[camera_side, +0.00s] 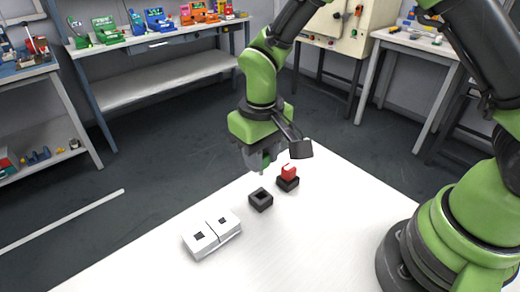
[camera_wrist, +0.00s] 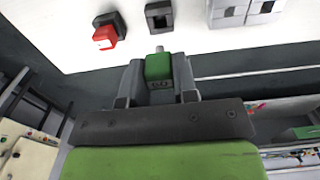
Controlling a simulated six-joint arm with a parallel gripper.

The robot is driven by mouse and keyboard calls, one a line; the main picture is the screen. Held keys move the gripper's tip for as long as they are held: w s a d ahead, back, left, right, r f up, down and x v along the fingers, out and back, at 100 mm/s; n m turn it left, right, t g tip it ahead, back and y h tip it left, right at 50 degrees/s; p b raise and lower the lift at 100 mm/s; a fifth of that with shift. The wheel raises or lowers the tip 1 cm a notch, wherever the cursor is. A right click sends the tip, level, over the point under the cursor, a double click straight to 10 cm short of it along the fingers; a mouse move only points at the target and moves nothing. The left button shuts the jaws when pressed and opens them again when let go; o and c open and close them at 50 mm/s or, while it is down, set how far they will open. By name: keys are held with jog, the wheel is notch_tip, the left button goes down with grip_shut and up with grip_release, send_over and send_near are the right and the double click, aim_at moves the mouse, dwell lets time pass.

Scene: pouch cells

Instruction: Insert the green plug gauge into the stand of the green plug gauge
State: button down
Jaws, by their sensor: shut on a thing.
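My gripper (camera_wrist: 158,82) is shut on the green plug gauge (camera_wrist: 158,67), which shows between the fingers in the wrist view. In the side view my gripper (camera_side: 260,165) hangs above the table's far edge and hides the green gauge. An empty black stand with a square opening (camera_side: 261,200) sits on the white table; it also shows in the wrist view (camera_wrist: 159,16), just beyond the held gauge. The gauge is apart from this stand. The stand bears no green mark that I can see.
A red plug gauge (camera_side: 289,171) sits in a second black stand (camera_side: 288,184) beside the empty one. Two white blocks with dark square holes (camera_side: 212,234) stand at the left on the white table (camera_side: 300,240). The table's front middle is clear.

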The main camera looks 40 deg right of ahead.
jog(key=shift+f, duration=2.4)
jog(key=shift+f, duration=1.7)
jog(key=c, duration=0.8)
grip_release()
notch_tip(320, 180, up, 10)
jog(key=shift+f, duration=0.1)
